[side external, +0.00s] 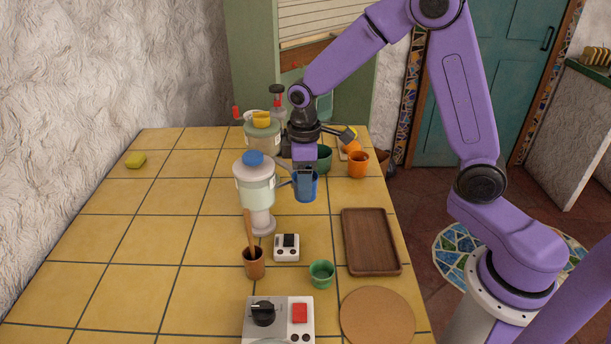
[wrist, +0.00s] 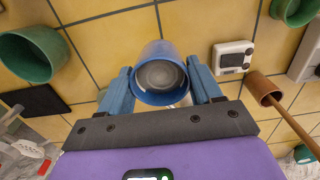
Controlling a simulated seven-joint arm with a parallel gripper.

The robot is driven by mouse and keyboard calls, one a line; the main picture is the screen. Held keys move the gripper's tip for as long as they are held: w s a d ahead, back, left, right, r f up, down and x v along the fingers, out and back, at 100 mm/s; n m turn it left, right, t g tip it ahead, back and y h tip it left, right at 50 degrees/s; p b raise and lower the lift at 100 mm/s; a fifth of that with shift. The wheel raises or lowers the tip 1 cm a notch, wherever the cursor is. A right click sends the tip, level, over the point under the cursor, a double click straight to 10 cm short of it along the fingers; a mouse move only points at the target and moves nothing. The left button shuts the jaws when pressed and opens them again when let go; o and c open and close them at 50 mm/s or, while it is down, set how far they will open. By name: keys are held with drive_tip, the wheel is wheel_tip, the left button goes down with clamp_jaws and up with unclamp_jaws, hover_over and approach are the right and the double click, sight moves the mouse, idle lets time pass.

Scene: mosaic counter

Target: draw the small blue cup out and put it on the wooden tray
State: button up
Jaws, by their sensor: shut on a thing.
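The small blue cup (side external: 305,188) is held between the fingers of my gripper (side external: 304,176), beside the jar with the blue lid. In the wrist view the cup (wrist: 160,72) sits between the two blue fingers of my gripper (wrist: 162,86), its round mouth towards the camera and empty inside. I cannot tell how far its base is from the counter. The wooden tray (side external: 371,242) is a dark brown rectangle at the counter's right side, bare, nearer the camera and right of the cup.
The blue-lidded jar (side external: 255,185) stands close left of the cup. A green pot (side external: 323,160) and an orange cup (side external: 357,164) stand behind. A small white device (side external: 286,248), brown spoon cup (side external: 254,263) and small green cup (side external: 321,273) are nearer. A round cork mat (side external: 377,316) lies before the tray.

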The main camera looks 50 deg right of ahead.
sight(297, 194)
drive_tip(key=shift+w+a+f, duration=0.1)
drive_tip(key=shift+w+a, duration=0.05)
drive_tip(key=shift+w, duration=0.15)
drive_tip(key=shift+c, duration=0.7)
drive_tip(key=shift+f, duration=0.2)
drive_tip(key=shift+w+f, duration=0.1)
drive_tip(key=shift+f, duration=0.05)
drive_tip(key=shift+a+f, duration=0.1)
drive_tip(key=shift+f, duration=0.15)
drive_tip(key=shift+c, duration=1.3)
drive_tip(key=shift+f, duration=0.15)
drive_tip(key=shift+w+a+f, duration=0.15)
drive_tip(key=shift+w+f, duration=0.05)
drive_tip(key=shift+f, duration=0.5)
drive_tip(key=shift+w+a+f, duration=0.15)
drive_tip(key=shift+w+f, duration=0.05)
drive_tip(key=shift+f, duration=0.45)
clamp_jaws()
drive_tip(key=shift+s+f, duration=0.1)
drive_tip(key=shift+f, duration=0.15)
drive_tip(key=shift+s, duration=0.15)
